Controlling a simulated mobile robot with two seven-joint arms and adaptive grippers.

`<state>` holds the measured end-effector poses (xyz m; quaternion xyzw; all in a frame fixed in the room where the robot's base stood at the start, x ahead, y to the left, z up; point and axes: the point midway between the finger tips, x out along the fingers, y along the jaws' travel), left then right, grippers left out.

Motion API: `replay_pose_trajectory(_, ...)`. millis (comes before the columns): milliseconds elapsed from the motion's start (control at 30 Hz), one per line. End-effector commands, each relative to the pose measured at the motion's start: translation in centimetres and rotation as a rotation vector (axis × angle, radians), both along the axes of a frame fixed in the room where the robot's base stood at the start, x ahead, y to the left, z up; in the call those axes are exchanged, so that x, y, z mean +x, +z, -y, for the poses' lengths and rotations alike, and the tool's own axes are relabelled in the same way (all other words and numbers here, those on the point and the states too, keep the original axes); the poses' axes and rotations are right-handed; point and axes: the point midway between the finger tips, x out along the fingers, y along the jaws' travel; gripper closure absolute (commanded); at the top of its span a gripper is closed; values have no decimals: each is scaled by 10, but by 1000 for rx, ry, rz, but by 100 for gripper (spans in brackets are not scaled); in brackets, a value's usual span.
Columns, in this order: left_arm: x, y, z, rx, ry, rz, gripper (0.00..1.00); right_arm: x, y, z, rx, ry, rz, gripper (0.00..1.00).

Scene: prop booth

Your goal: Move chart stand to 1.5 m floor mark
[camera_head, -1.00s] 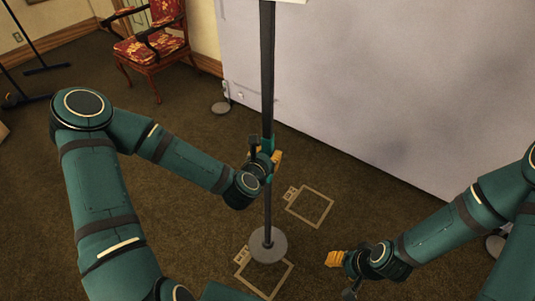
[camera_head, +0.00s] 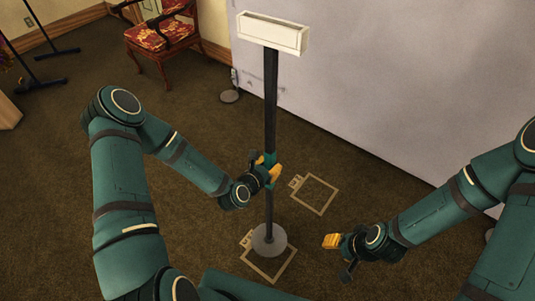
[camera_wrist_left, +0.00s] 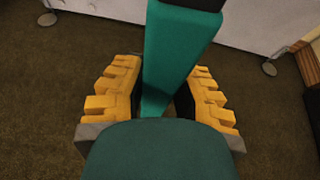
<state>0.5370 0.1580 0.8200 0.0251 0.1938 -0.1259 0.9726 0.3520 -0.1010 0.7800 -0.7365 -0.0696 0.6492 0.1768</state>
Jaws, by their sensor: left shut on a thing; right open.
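The chart stand (camera_head: 270,107) is a dark upright pole with a white box-shaped head (camera_head: 272,33) and a round grey base (camera_head: 269,240). Its base stands at the far edge of the nearer square floor mark (camera_head: 268,278). A second square floor mark (camera_head: 321,194) lies farther back, right of the pole, and is empty. My left gripper (camera_head: 267,173) is shut on the teal sleeve of the pole. In the left wrist view the teal sleeve (camera_wrist_left: 172,55) runs between the yellow finger pads (camera_wrist_left: 160,100). My right gripper (camera_head: 332,241) is open and empty, low and right of the base.
A red patterned armchair (camera_head: 162,38) stands at the back left. A pale grey panel (camera_head: 400,80) runs along the right, with a round foot (camera_head: 230,96) at its left end. A dark metal stand (camera_head: 50,55) is at far left. Brown carpet between is clear.

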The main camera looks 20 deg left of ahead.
Motion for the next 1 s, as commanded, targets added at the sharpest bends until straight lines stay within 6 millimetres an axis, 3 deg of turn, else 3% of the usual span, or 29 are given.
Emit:
replay_pose_trajectory(433, -24, -44, 11, -1, -187, 5, 100, 4, 16, 1, -2, -7, 8, 53)
replay_pose_trajectory(1000, -31, -62, 12, -1, -232, 6, 100, 3, 13, 1, -2, -6, 6, 53)
